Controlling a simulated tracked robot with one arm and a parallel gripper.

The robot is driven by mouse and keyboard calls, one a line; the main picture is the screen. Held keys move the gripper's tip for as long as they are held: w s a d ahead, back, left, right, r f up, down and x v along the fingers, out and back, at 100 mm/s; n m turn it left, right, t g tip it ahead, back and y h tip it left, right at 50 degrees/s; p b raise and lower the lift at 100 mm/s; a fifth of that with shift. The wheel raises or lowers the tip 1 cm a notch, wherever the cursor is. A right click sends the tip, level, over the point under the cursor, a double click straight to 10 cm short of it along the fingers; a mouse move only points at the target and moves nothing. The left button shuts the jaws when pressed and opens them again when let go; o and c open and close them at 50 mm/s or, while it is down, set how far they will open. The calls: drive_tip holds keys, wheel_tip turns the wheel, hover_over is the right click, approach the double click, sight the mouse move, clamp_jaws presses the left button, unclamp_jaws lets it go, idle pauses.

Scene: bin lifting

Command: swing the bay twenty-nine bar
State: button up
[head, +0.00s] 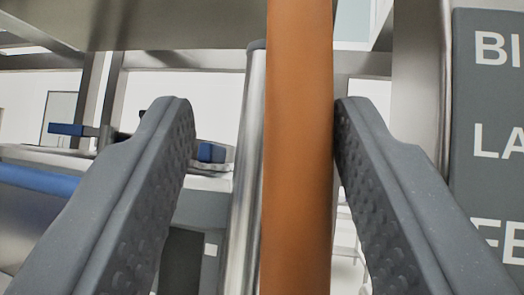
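An upright orange bar (297,150) runs from the top to the bottom edge of the head view, a little right of centre. My gripper (264,112) is open, with one dark grey finger on each side of the bar. The right finger's tip is very close to the bar's right side; I cannot tell if they touch. The left finger stands well clear, with a wide gap to the bar. The bar's ends are out of view, and no bay number shows.
A shiny metal post (247,165) stands just left of the bar. A grey sign (489,130) with cut-off white letters is at the right edge. Metal framing (420,75) and a beam overhead surround the bar. A blue-edged bench or machine (40,182) lies at left.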

drive_tip(key=b+v, duration=1)
drive_tip(key=shift+s+f, duration=0.15)
drive_tip(key=shift+f, duration=0.25)
idle(0.4)
idle(0.8)
